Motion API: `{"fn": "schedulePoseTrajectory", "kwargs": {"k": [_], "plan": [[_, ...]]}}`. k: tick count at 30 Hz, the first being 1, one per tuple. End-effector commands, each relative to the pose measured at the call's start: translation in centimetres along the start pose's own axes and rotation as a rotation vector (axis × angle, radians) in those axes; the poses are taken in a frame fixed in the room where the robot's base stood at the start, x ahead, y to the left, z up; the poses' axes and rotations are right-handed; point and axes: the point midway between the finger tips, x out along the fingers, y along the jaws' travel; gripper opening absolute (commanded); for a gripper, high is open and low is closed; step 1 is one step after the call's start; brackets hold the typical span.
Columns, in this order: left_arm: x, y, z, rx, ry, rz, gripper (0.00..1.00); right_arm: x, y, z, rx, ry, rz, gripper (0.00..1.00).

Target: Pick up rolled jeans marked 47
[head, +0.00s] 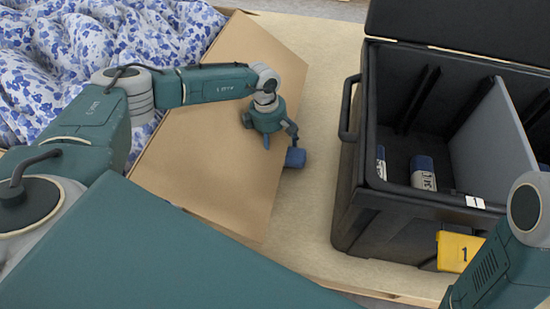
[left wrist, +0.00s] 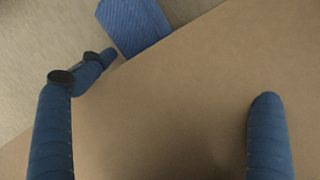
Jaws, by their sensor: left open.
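A blue ribbed piece, probably rolled jeans (head: 296,157), lies at the right edge of the cardboard sheet (head: 205,160). No number is readable on it. It also shows at the top of the left wrist view (left wrist: 132,25), left of centre and ahead of the fingers. My left gripper (head: 279,140) is open and empty, low over the cardboard, just left of the blue piece. Its left finger in the left wrist view reaches close to the piece; I cannot tell whether they touch. My right arm shows at the lower right; its gripper is out of view.
A black lidded bin (head: 352,190) with a grey divider (head: 492,140) stands at right. Labelled blue rolls (head: 423,172) lie inside its left compartment. A yellow tag (head: 458,251) marked 1 is on its front. Blue-and-white floral fabric (head: 60,55) fills the upper left.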

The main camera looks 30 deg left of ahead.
Motion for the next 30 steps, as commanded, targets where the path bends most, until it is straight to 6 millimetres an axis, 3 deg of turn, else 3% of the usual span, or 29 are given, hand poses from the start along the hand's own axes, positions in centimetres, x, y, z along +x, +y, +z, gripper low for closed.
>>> {"fn": "schedulePoseTrajectory", "kwargs": {"k": [10, 19, 30], "plan": [[0.68, 0.00, 0.04, 0.000, -0.001, 0.000, 0.87, 0.32, -0.14, -0.40, -0.002, 0.014, -0.005, 0.84], [0.70, -0.01, 0.03, 0.000, 0.000, 0.000, 0.27, 0.31, -0.15, -0.40, -0.002, 0.014, -0.006, 0.84], [-0.03, 0.07, 0.14, 0.000, -0.001, 0.001, 0.27, 0.70, -0.09, -0.46, -0.001, 0.019, -0.005, 0.84]]}}
